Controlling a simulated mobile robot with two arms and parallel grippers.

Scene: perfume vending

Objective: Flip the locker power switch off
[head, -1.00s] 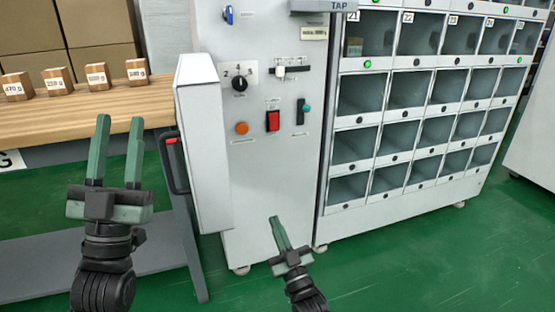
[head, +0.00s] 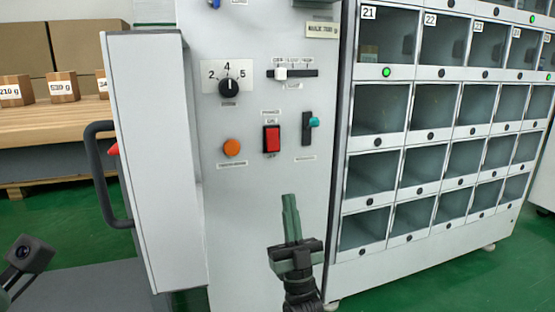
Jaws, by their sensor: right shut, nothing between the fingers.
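The front panel of the grey cabinet (head: 240,190) fills the middle of the head view. A red rocker switch (head: 272,139) is set in a dark frame on it. To its right is a dark slot switch with a teal lever (head: 314,122), the lever near the slot's upper part. My right gripper (head: 289,198) is shut and empty, fingers pointing up, in the picture below these two switches. The fingers of my left gripper are out of view.
The panel also has an orange button (head: 232,148), a rotary knob (head: 228,87) and a white slider (head: 281,74). A white door with a black handle (head: 97,170) stands out at the left. Open lockers (head: 380,108) are on the right; boxes (head: 63,87) sit on a wooden table.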

